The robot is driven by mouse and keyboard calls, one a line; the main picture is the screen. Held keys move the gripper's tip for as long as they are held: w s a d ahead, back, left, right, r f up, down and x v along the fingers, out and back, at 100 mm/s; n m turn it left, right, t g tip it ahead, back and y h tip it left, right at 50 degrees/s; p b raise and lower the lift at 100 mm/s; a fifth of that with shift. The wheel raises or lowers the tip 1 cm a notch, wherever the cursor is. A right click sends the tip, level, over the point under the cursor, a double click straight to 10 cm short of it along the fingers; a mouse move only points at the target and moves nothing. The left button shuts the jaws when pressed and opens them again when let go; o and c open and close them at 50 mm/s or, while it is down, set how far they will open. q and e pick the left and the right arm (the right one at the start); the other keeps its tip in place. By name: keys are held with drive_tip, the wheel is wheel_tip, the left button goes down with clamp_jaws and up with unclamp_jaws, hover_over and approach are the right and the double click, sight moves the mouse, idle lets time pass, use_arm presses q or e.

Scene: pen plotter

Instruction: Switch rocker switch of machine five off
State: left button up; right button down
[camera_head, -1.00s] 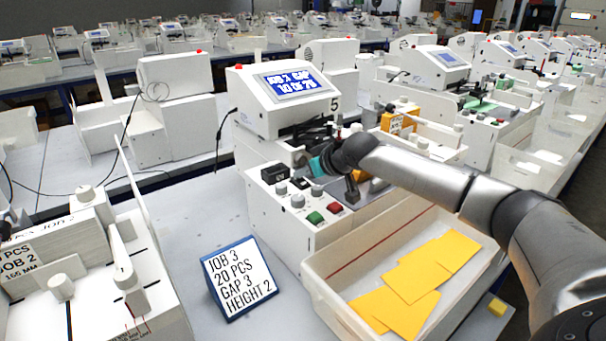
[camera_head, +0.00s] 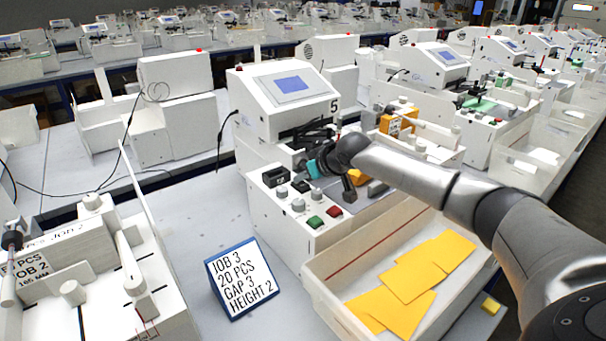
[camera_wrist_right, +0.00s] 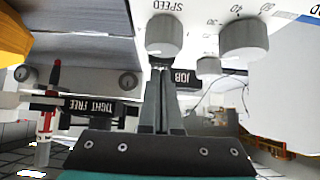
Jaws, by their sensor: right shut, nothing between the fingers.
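Machine five (camera_head: 262,110), a white unit marked 5, stands in the middle of the head view. Its screen (camera_head: 292,84) is plain blue without text. On its front panel are a black switch-like block (camera_head: 275,176), grey knobs, a green button (camera_head: 315,221) and a red button (camera_head: 334,210). Which part is the rocker, and its position, I cannot tell. My right gripper (camera_head: 303,165) is low over the panel, just behind the black block and knobs. In the right wrist view its shut fingers (camera_wrist_right: 161,85) are empty and point toward a grey knob (camera_wrist_right: 164,36) labelled SPEED.
A white bin (camera_head: 330,262) with yellow sheets stands in front of machine five. A job sign (camera_head: 240,278) stands on the grey table to its left. Another white machine (camera_head: 60,255) fills the lower left. The table between them is mostly clear.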

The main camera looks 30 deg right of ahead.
drive_tip(key=shift+w+r+p, duration=0.2)
drive_tip(key=shift+w+p, duration=0.1)
drive_tip(key=shift+w, duration=0.4)
drive_tip(key=shift+w+a+r+p, duration=0.1)
drive_tip(key=shift+r+p, duration=0.55)
drive_tip(key=shift+p, duration=0.1)
drive_tip(key=r+p, duration=0.3)
drive_tip(key=p, duration=0.1)
drive_tip(key=shift+w, duration=0.2)
drive_tip(key=w+r+v, duration=0.1)
drive_tip(key=v, duration=0.8)
drive_tip(key=shift+r+p, duration=0.3)
drive_tip(key=shift+r, duration=0.1)
